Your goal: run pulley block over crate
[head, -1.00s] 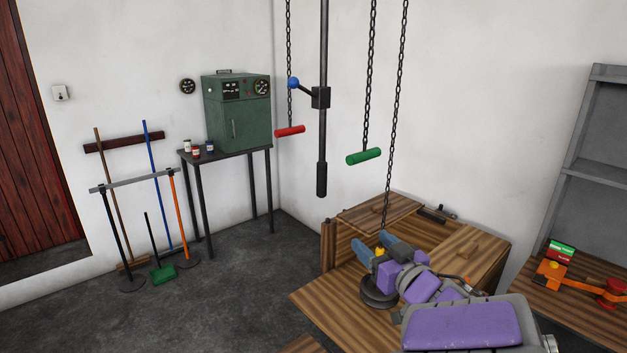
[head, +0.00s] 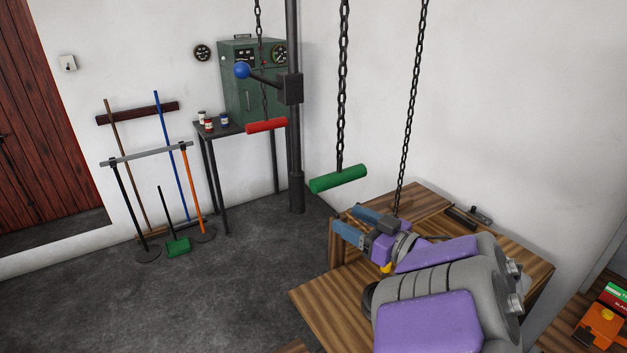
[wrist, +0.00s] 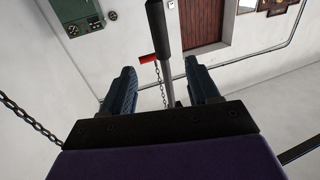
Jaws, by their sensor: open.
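A wooden crate-like box (head: 425,197) with striped boards stands in the lower right of the head view, partly hidden behind my arm. A chain (head: 410,110) hangs down to it. A small yellow part (head: 386,268) and the edge of a dark round thing (head: 368,296) show below my gripper; this may be the pulley block, but my arm hides most of it. My gripper (head: 354,226) is open and empty, above the box's left side and to the right of the floor tools. The wrist view shows its two blue-grey fingers (wrist: 160,88) apart with nothing held between them.
A green handle (head: 338,178) and a red handle (head: 267,125) hang on chains. A dark vertical pole (head: 294,150) carries a lever with a blue knob (head: 242,70). A green cabinet (head: 240,95) stands at the back. An orange tool (head: 600,325) lies at the lower right.

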